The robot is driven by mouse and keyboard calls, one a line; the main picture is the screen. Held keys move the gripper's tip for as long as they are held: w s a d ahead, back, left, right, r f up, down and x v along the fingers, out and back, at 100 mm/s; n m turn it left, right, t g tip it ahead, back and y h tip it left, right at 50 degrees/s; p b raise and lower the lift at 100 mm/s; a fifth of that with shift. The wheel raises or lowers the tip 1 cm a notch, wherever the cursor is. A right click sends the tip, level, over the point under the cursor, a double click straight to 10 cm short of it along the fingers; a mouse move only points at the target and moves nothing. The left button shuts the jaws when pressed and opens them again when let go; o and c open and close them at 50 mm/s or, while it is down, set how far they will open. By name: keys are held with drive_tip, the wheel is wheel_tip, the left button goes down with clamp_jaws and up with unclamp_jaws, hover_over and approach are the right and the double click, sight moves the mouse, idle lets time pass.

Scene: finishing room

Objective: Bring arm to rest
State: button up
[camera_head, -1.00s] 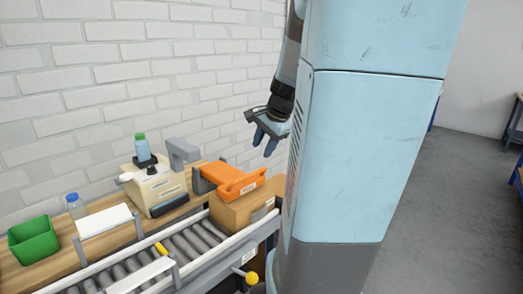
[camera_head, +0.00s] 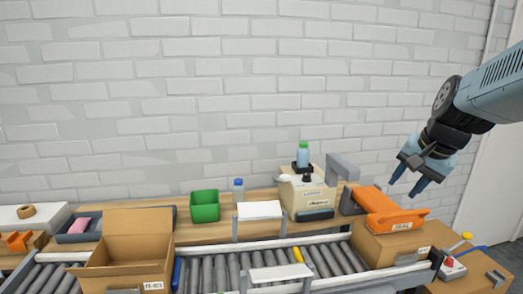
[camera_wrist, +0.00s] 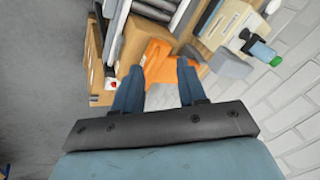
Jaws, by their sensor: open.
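My gripper (camera_head: 408,181) hangs in the air at the right of the head view, its fingers pointing down and slightly left. The fingers are apart with nothing between them. It is above and to the right of the orange sealing tool marked SEAL (camera_head: 392,212), which lies on a closed cardboard box (camera_head: 385,245). In the wrist view my gripper (camera_wrist: 156,72) shows both blue fingers spread, with the orange tool (camera_wrist: 160,62) beyond them and the box (camera_wrist: 147,40) behind it. No contact with the tool shows.
A roller conveyor (camera_head: 215,270) runs along the front, with an open cardboard box (camera_head: 125,255) at left. Behind stand a green bin (camera_head: 205,206), a beige machine (camera_head: 305,195) and a small bottle (camera_head: 238,188). A red button (camera_head: 449,262) is at right. The air before the brick wall is clear.

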drive_tip(key=s+a+r+n, duration=0.1)
drive_tip(key=s+a+n, duration=0.7)
drive_tip(key=s+a, duration=0.1)
drive_tip(key=shift+n+t+h, duration=0.3)
drive_tip(key=shift+n+h, duration=0.1)
drive_tip(key=shift+a, duration=0.1)
drive_tip(key=shift+c, duration=0.5)
